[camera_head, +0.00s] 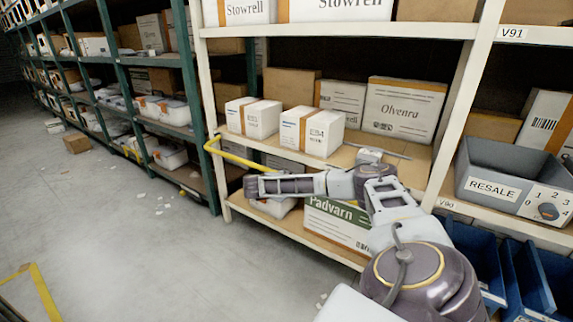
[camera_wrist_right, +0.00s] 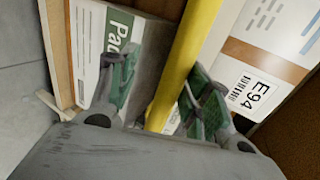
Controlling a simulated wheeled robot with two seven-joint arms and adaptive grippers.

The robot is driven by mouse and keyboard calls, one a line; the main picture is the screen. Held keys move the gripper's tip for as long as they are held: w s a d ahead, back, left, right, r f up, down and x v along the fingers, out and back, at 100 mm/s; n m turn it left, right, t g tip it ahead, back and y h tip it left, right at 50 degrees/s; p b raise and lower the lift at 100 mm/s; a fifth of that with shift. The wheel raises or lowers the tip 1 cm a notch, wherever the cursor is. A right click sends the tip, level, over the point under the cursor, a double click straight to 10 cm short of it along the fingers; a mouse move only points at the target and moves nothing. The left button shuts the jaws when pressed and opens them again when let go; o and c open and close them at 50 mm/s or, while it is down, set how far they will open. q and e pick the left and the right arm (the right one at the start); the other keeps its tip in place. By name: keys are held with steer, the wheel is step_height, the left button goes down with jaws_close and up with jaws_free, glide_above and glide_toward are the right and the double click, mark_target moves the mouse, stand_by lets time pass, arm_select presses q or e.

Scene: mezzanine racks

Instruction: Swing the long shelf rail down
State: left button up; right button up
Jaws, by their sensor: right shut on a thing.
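The long shelf rail is a yellow bar (camera_head: 232,157) at the left end of the cream rack's middle shelf in the head view. It bends at the left upright and slopes down to the right toward my right gripper (camera_head: 250,186). In the right wrist view the rail (camera_wrist_right: 186,62) runs diagonally between the green-padded fingers of my right gripper (camera_wrist_right: 163,92), which is shut on it. The rail's far end is hidden behind the gripper and arm in the head view. My left gripper is not in view.
White boxes (camera_head: 312,131) stand on the middle shelf above my arm. A Padvarn box (camera_head: 338,222) sits on the lower shelf behind it. A grey RESALE bin (camera_head: 500,170) and blue bins (camera_head: 529,270) are at right. The floor (camera_head: 120,235) at left is mostly clear.

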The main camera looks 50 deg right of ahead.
steer(key=v, duration=1.2)
stand_by(0.6)
